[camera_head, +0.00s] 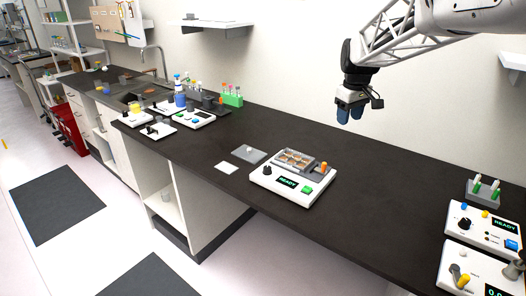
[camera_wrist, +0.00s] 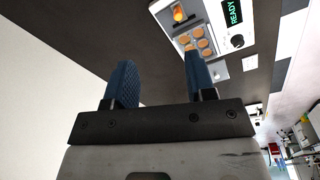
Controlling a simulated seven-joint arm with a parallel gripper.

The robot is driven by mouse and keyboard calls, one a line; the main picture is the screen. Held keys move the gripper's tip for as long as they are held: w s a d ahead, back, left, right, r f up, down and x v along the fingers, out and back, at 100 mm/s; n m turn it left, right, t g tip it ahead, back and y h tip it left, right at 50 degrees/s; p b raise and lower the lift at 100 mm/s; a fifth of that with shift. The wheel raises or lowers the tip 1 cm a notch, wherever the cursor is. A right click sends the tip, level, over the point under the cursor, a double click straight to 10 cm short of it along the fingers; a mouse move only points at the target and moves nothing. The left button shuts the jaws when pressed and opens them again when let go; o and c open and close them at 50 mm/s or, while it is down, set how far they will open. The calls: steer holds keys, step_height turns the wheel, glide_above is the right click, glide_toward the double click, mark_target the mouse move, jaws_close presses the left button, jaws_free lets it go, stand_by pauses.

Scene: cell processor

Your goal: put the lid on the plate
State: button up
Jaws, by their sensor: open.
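The plate (camera_head: 295,160), with several orange-brown wells, sits in the back of a white device in the head view. The wrist view shows the plate (camera_wrist: 196,42) beyond my right finger. A flat grey piece (camera_head: 248,154) lies on the bench just left of the device and looks like the lid, though I cannot be sure. My gripper (camera_head: 350,112) has blue fingers, open and empty, high above the bench, right of and behind the plate. The wrist view shows the gap between the fingers (camera_wrist: 160,65).
The white device (camera_head: 262,180) has a READY screen, a black knob, a green button and an orange knob. A small white tile (camera_head: 227,167) lies near the bench's front edge. More devices (camera_head: 485,225) stand at the right. The dark bench (camera_head: 390,190) between is clear.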

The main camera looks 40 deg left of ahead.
steer(key=w+a+f+n, duration=0.15)
steer(key=a+f, duration=0.25)
steer(key=a, duration=0.6)
steer(key=w+a+f+n, duration=0.1)
steer(key=a+f+n, duration=0.15)
steer(key=a, duration=0.65)
steer(key=n, duration=0.3)
glide_above(249, 149)
steer(key=shift+g, duration=0.4)
steer(key=f, duration=1.1)
steer(key=shift+a+f, duration=0.1)
steer(key=shift+a, duration=0.1)
steer(key=shift+f, duration=0.1)
steer(key=shift+f, duration=1.25)
steer(key=shift+w+d+f, duration=0.1)
steer(key=shift+f, duration=2.45)
